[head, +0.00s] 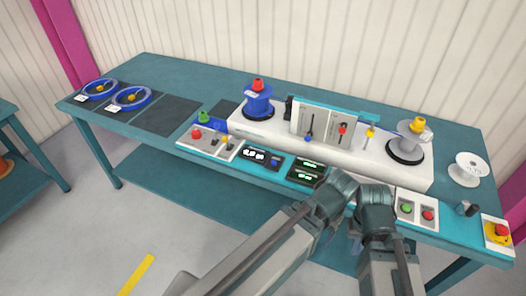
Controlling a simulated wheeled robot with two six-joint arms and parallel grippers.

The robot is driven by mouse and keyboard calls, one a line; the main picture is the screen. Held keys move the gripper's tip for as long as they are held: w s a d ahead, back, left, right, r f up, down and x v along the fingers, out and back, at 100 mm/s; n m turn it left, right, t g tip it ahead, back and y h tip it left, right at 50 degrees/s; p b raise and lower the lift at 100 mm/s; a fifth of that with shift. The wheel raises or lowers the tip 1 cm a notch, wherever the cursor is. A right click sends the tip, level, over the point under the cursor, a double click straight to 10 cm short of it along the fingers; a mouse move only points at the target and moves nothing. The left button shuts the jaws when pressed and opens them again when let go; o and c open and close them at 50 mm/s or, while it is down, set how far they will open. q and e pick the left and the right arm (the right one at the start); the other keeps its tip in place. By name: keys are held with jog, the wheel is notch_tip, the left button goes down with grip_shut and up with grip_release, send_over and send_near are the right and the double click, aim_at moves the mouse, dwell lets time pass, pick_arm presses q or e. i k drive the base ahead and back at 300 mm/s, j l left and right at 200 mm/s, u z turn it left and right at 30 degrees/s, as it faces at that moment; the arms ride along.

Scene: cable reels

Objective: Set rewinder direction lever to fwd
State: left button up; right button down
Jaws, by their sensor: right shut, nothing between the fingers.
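The white rewinder (270,130) stands along the back of the table, with a blue spool (258,103) at its left and a grey spool (408,143) at its right. A yellow-knobbed lever (369,134) stands just right of the panel. The labels are too small to read, so I cannot tell which is the direction lever or its setting. My right gripper (355,238) is low in front of the table edge, mostly hidden by arm links, shut and empty. My left gripper is not visible.
A control box (208,143) with small levers, two displays (261,157) and green and red buttons (417,211) line the front. A white reel (468,168) and an emergency stop (499,233) are at right. Blue rings (131,97) lie at left, beside clear dark mats.

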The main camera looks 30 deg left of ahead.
aim_at(225, 139)
jog(key=u, duration=1.3)
